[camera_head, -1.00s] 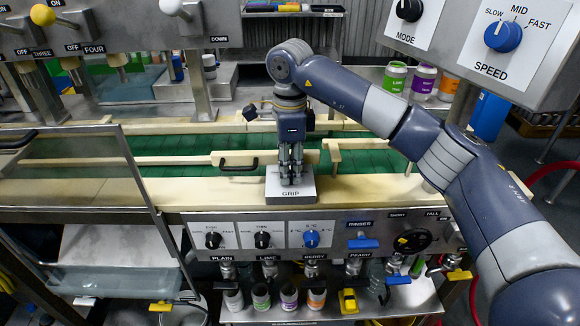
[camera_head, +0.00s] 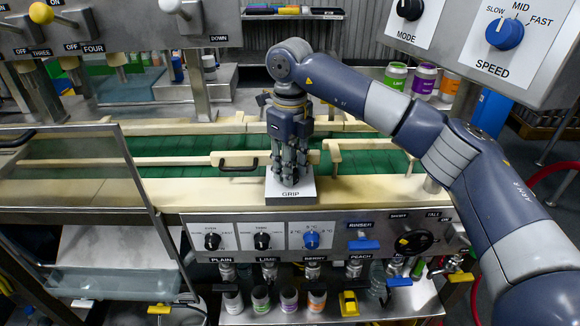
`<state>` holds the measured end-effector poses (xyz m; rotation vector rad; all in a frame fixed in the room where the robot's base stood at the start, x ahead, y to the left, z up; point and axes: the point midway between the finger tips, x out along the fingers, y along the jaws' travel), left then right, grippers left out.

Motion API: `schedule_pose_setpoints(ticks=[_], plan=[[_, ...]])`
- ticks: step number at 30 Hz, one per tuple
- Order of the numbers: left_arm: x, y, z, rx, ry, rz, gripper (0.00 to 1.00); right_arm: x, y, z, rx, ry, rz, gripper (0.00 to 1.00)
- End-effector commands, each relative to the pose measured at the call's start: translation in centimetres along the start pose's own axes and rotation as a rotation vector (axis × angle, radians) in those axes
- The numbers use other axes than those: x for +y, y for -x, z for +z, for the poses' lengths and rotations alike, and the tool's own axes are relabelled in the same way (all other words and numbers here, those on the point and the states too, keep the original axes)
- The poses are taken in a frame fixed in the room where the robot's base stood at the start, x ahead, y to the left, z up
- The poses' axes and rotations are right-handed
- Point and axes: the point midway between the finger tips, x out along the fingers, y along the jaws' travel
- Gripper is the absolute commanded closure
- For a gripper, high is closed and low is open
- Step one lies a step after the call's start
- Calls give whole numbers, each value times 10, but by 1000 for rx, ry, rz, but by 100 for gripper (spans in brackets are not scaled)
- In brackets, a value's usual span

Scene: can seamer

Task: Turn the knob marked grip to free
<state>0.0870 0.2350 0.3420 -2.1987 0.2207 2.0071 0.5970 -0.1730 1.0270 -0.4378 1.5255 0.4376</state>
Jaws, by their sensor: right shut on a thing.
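The grip knob stands on a white block labelled GRIP (camera_head: 291,196) on the cream ledge in front of the green conveyor. My right gripper (camera_head: 290,178) points straight down over this block, its fingers closed around the knob. The fingers hide the knob and any position marks beside it, so its setting cannot be read. My left gripper is not in view.
A steel panel with several knobs and a blue rinser lever (camera_head: 363,245) lies below the ledge. A clear hinged guard (camera_head: 75,170) stands at left. A speed box (camera_head: 505,45) hangs at upper right. Several cans (camera_head: 425,80) stand behind my arm.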

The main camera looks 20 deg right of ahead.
Motion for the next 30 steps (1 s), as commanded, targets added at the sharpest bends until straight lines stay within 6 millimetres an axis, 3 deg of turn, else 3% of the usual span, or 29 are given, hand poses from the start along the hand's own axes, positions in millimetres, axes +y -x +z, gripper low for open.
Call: schedule_pose_setpoints(ticks=[21, 22, 24, 30], plan=[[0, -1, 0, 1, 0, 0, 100, 0, -2, -1, 4, -70, 1, 96], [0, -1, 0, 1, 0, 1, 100, 0, -2, -1, 4, -70, 1, 65], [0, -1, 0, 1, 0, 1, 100, 0, -2, -1, 4, -70, 1, 51], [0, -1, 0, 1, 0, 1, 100, 0, -1, 0, 2, -69, 0, 51]])
